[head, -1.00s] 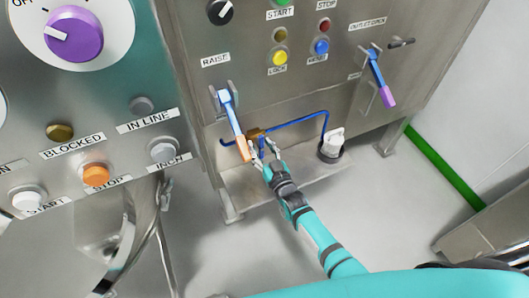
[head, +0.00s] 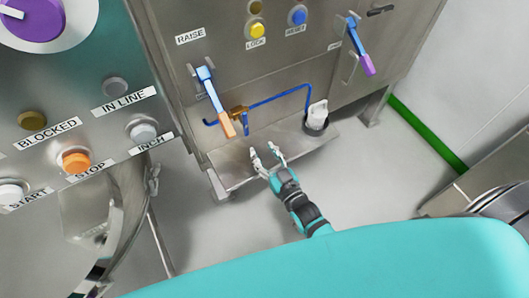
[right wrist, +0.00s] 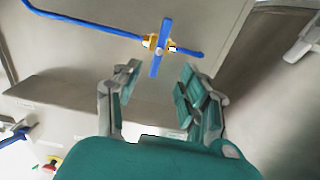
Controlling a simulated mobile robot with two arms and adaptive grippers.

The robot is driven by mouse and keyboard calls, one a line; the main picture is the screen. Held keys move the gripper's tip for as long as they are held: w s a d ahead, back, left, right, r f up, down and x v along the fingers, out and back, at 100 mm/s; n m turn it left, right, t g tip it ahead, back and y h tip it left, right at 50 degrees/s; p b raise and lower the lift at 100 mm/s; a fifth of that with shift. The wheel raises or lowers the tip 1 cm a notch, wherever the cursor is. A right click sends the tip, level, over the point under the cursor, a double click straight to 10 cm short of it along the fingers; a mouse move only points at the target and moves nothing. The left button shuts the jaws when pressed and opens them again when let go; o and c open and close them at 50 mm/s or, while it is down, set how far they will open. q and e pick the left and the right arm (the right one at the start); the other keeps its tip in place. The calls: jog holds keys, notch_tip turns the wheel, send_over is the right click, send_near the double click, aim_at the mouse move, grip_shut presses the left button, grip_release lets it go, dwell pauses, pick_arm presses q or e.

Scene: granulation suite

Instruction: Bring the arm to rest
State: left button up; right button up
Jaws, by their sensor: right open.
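My right gripper (head: 267,158) is open and empty in the head view, in front of the steel ledge at the foot of the cabinet. It is apart from the lever with the orange grip (head: 226,124), which hangs above it and to its left. In the right wrist view the two fingers (right wrist: 158,95) are spread with nothing between them. Beyond them is a brass valve with a blue handle (right wrist: 161,46) on a blue pipe. My left gripper is in neither view.
A lever with a purple grip (head: 367,64) is on the cabinet's right side. A white-topped container (head: 317,115) stands on the ledge (head: 232,166). A panel with several buttons (head: 76,162) is close at left. Open floor (head: 395,165) lies to the right.

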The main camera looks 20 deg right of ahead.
dwell(0.3)
jog(key=s+d+f+g+p, duration=0.1)
jog(key=s+f+g, duration=0.25)
jog(key=f, duration=0.35)
jog(key=s+d+f+g+h, duration=0.1)
jog(key=s+f+g, duration=0.1)
jog(key=s+f, duration=0.45)
jog(key=s+d+f+g+p, duration=0.1)
jog(key=s+f+g, duration=0.1)
jog(key=f, duration=0.7)
jog(key=s+d+f+g, duration=0.2)
jog(key=s+f+g, duration=0.1)
jog(key=s, duration=0.6)
jog(key=s+d+f+g+h+p, duration=0.1)
jog(key=s+d+f+g, duration=0.1)
jog(key=s+f, duration=0.3)
jog(key=s+d+f+g+h, duration=0.1)
jog(key=s+f+g, duration=0.3)
jog(key=s, duration=0.9)
jog(key=shift+s+d+f, duration=0.3)
jog(key=shift+d+f, duration=0.05)
jog(key=shift+d, duration=0.3)
jog(key=shift+o, duration=0.4)
